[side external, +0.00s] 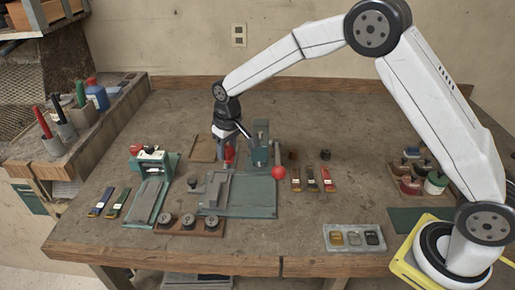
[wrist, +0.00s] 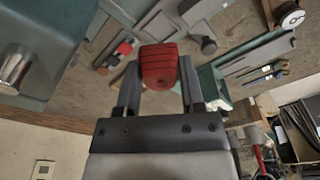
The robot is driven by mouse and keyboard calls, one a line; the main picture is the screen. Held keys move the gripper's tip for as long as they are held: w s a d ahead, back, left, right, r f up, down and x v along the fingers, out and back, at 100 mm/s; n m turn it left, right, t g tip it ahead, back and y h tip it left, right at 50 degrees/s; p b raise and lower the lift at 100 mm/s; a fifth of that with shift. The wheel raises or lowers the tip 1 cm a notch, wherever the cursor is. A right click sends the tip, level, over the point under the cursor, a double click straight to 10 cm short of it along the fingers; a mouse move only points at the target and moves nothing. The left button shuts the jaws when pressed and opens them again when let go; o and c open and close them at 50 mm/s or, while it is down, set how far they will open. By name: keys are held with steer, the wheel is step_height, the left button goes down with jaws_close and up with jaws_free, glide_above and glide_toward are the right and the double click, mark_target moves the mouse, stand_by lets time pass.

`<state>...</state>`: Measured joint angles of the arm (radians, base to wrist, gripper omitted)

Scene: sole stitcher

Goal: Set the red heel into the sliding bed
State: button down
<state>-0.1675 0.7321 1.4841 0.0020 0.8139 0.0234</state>
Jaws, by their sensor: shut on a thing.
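My gripper (side external: 229,155) is at the back middle of the table, pointing down, left of the green stitcher column (side external: 261,142). It is shut on the red heel (wrist: 158,67), a rounded, ridged block between the two fingers in the wrist view. The heel also shows as a small red patch below my gripper (side external: 229,157) in the side view. What looks like the sliding bed (side external: 215,184) is a grey stepped piece on the teal base plate (side external: 252,200), nearer the front than my gripper. The heel is apart from it.
A red ball knob (side external: 278,172) stands right of the bed. A teal-based fixture (side external: 150,200) lies to the left, a wooden strip with round knobs (side external: 188,225) in front. A grey tray (side external: 355,238) is at front right. Bare table lies between the base plate and tray.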

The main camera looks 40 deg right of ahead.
mark_target(220, 176)
steer(key=w+m, duration=0.1)
steer(key=m, duration=0.2)
steer(key=w+f+m+h, duration=0.1)
steer(key=m, duration=0.3)
steer(key=w+m, duration=0.2)
steer(key=m, duration=0.1)
steer(key=shift+a+f+m+h, duration=0.3)
steer(key=shift+f, duration=0.05)
steer(key=shift+f, duration=0.15)
steer(key=shift+f, duration=1.35)
steer(key=shift+f, duration=0.2)
steer(key=shift+f, duration=2.2)
steer(key=shift+f, duration=0.5)
steer(key=shift+c, duration=2.4)
jaws_free()
